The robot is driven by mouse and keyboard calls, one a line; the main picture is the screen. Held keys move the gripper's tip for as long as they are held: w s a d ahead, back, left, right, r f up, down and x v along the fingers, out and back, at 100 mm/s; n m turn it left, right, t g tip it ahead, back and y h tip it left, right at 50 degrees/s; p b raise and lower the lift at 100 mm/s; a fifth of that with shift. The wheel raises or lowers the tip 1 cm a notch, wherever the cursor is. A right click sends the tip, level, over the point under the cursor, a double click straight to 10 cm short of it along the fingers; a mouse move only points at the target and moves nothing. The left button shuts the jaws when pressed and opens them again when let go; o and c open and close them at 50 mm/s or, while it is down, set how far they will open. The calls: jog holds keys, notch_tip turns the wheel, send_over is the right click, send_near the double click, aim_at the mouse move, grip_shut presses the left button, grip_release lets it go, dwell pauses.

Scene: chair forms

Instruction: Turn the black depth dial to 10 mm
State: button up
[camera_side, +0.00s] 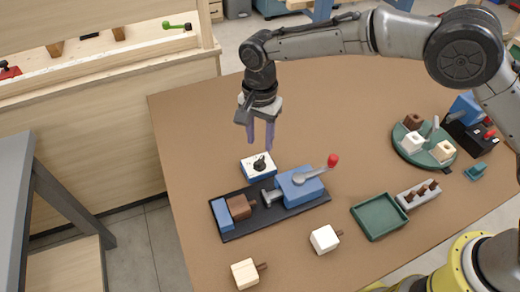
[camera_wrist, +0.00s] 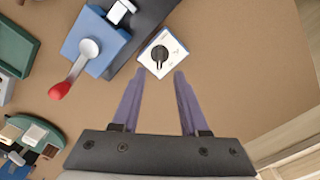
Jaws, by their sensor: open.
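The black depth dial (camera_side: 260,163) sits on a small white plate with a blue base (camera_side: 250,173), on the table behind the clamp fixture. In the wrist view the dial (camera_wrist: 159,53) is a black knob with a pointer on a white face (camera_wrist: 150,66) with small marks, too small to read. My gripper (camera_side: 260,143) is above the dial plate, fingers pointing down. In the wrist view my gripper (camera_wrist: 161,75) is open, with two purple fingers apart and nothing between them. The dial shows just beyond the fingertips, near the middle of the gap, and appears untouched.
A blue clamp (camera_side: 300,187) with a red-knobbed lever (camera_side: 333,160) stands beside the dial on a dark base, with a brown block (camera_side: 239,207). Pale blocks (camera_side: 325,239), a green tray (camera_side: 380,217) and a round green holder (camera_side: 424,158) lie nearby. The table behind the dial is clear.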

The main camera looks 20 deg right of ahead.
notch_tip(320, 180, up, 7)
dwell(0.3)
dwell(0.4)
